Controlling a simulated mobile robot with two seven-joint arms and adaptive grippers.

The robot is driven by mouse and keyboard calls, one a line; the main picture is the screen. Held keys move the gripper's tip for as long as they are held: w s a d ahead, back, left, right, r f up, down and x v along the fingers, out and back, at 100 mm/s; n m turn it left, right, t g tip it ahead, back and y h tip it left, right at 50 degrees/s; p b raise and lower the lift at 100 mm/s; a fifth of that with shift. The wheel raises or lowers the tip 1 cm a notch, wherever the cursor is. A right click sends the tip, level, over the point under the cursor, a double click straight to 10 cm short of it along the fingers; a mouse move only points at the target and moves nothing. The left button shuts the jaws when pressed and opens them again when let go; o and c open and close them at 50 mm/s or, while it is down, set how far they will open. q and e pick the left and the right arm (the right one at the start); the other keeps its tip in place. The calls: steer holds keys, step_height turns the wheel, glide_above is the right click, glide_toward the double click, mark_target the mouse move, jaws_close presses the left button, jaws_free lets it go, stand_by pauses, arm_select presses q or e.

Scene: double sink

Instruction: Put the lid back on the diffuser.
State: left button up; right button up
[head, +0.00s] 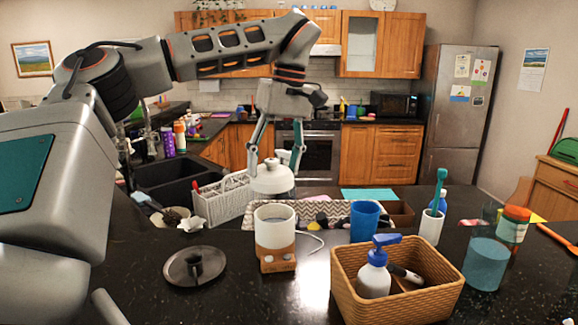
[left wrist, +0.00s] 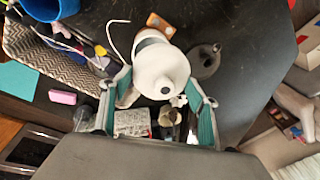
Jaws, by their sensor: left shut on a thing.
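The diffuser (head: 275,240) stands upright on the dark counter, with a white cup-shaped body and a wood-coloured base. The lid (head: 272,180) is a white dome with a small knob. My left gripper (head: 276,158) is shut on the lid and holds it upright, above and seemingly a little behind the diffuser's open top. In the left wrist view the lid (left wrist: 160,70) sits between the fingertips (left wrist: 158,82) and hides most of the diffuser, whose wooden base (left wrist: 158,22) shows beyond it. The exact gap between lid and diffuser cannot be told. My right gripper is not in view.
A wicker basket (head: 400,300) with a soap pump stands right of the diffuser, and a blue cup (head: 364,221) behind right. A white basket (head: 222,200) and sink (head: 165,172) are behind left. A thin cord runs beside the diffuser.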

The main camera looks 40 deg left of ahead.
arm_select(q)
steer(key=shift+w+a+f, duration=0.15)
steer(key=shift+w, duration=0.35)
steer(key=shift+f, duration=3.15)
steer(key=shift+f, duration=0.1)
steer(key=o, duration=1.2)
steer(key=shift+c, duration=0.2)
steer(key=o, duration=0.5)
steer(key=shift+r, duration=3.5)
